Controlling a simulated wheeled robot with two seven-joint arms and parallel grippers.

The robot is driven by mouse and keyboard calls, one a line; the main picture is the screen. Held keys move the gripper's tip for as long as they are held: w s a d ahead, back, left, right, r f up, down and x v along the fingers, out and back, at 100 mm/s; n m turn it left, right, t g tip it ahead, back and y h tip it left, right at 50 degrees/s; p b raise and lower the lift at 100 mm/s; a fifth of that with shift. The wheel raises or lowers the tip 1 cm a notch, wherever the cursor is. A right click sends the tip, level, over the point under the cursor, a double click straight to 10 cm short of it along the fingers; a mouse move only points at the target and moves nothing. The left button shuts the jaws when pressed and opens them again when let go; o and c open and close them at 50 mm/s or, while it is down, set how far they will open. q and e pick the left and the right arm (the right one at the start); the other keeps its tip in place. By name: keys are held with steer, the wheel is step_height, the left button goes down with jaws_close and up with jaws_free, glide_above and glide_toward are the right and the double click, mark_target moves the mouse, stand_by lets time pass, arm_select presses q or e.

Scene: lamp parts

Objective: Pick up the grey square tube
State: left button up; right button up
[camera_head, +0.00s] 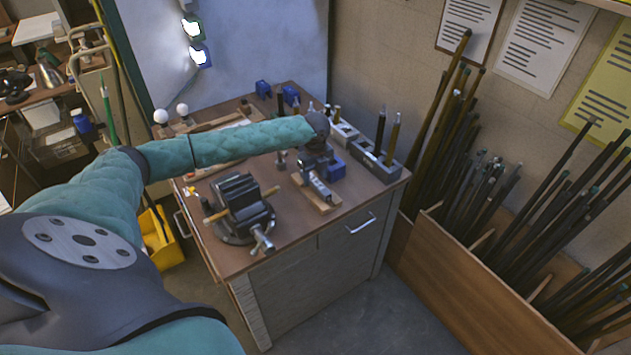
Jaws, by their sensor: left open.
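A short grey piece that looks like the grey square tube (320,186) lies at a wooden block (328,205) near the front middle of the workbench. My left arm, in a teal sleeve, reaches across from the left. My left gripper (316,172) is open and points down just above and behind the grey piece. The dark wrist hides part of that spot, and I cannot tell whether the fingers touch the piece. My right gripper is not in view.
A dark vise (239,204) with a wooden handle stands on the workbench (290,234) left of the gripper. A blue block (338,168) is close on the right. A grey holder (373,164) with upright rods stands at the right edge. A wooden rack (470,275) holds many tubes.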

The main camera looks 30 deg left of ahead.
arm_select(q)
steer(key=shift+f+p, duration=0.3)
steer(key=shift+f, duration=0.9)
steer(key=c, duration=1.1)
steer(key=shift+r, duration=0.15)
